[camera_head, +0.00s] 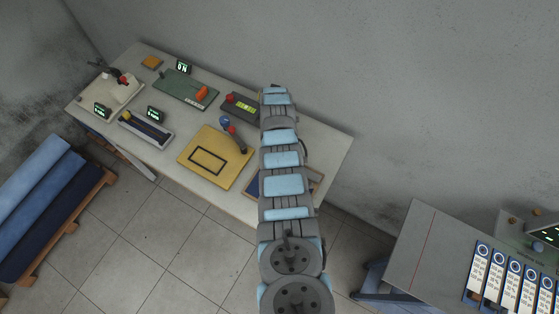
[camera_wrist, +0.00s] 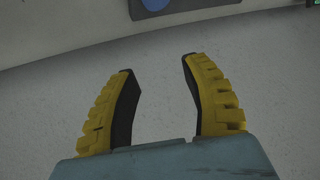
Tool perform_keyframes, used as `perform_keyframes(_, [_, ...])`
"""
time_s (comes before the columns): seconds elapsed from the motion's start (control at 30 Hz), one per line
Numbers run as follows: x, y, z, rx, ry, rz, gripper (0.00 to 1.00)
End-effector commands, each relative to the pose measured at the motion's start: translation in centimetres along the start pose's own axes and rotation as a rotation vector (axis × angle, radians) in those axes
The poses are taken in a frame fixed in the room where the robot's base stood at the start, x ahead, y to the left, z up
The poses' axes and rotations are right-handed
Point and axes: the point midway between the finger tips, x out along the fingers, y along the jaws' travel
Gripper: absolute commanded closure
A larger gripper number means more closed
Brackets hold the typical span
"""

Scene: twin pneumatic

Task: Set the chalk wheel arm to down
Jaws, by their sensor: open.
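My gripper (camera_wrist: 157,66) is open and empty in the wrist view, with its two yellow-and-black fingers spread over a pale grey surface. In the head view my arm hides its end. No part is clearly marked as the chalk wheel arm. A yellow plate (camera_head: 204,175) on the bench carries a dark lever (camera_head: 237,140) with blue and red parts. A pale device (camera_head: 118,97) at the far left carries a dark arm (camera_head: 113,72) with a red part. I cannot tell which is the chalk wheel arm, or its position.
The bench (camera_head: 318,142) also holds a green board (camera_head: 180,88) with an orange part, a grey box (camera_head: 146,126) and a dark red-knobbed device (camera_head: 240,105). Blue rolls (camera_head: 45,190) lie at left. A second table (camera_head: 420,250) stands at right. Bare floor lies between.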

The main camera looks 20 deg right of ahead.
Motion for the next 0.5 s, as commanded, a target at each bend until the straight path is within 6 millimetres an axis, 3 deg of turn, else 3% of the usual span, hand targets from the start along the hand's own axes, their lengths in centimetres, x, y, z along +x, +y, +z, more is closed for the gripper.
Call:
perform_keyframes(0.27, [-4.0, 3.8, 1.1, 0.132, -0.360, 0.124, 0.53])
perform_keyframes(0.5, [-11.2, 5.6, 2.9, 0.244, -0.682, 0.214, 0.53])
